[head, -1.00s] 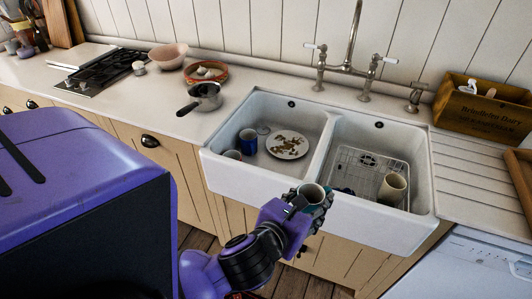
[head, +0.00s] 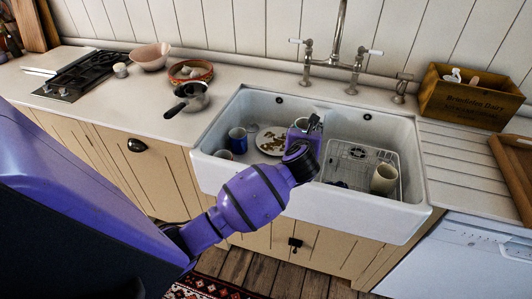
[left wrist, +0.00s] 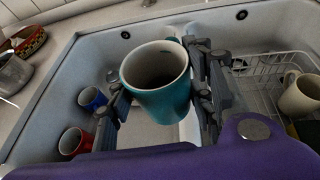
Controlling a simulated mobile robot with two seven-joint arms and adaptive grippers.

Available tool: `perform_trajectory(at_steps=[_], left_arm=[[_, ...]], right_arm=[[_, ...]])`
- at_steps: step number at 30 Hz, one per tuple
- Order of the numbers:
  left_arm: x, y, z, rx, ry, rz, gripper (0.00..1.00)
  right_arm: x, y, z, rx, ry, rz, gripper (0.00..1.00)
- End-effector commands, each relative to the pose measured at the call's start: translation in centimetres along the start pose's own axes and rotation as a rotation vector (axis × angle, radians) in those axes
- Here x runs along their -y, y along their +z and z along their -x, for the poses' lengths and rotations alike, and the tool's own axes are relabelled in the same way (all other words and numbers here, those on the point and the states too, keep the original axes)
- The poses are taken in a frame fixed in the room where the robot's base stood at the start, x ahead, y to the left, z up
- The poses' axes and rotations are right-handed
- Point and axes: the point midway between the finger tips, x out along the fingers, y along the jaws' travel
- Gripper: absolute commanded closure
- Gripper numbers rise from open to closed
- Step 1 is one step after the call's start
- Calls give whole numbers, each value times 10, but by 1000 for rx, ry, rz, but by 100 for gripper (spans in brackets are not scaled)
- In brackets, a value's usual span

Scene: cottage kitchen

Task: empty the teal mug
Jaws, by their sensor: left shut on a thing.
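The teal mug (left wrist: 160,98) is between the fingers of my left gripper (head: 308,130), which is shut on it. In the left wrist view the mug is close to upright, its pale rim facing the camera. Its inside looks dark low down; I cannot tell what is in it. In the head view the gripper is over the white double sink (head: 300,192), near the divider, and mostly hides the mug. My right gripper is not in view.
The left basin holds a blue mug (head: 238,139), a red mug (left wrist: 70,141) and a plate with brown scraps (head: 268,144). The right basin holds a wire rack (head: 352,164) and a cream mug (head: 384,180). A tap (head: 340,60) stands behind. A saucepan (head: 192,96) is on the left counter.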

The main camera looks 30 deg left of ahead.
Motion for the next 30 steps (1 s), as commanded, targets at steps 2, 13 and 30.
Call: perform_trajectory(at_steps=[2,13,30], left_arm=[[2,-6,-12,-3,12,5,86],[2,-41,-36,-2,24,18,86],[-6,-46,-36,5,-4,90,86]], right_arm=[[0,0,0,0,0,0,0],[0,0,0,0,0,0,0],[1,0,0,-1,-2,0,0]])
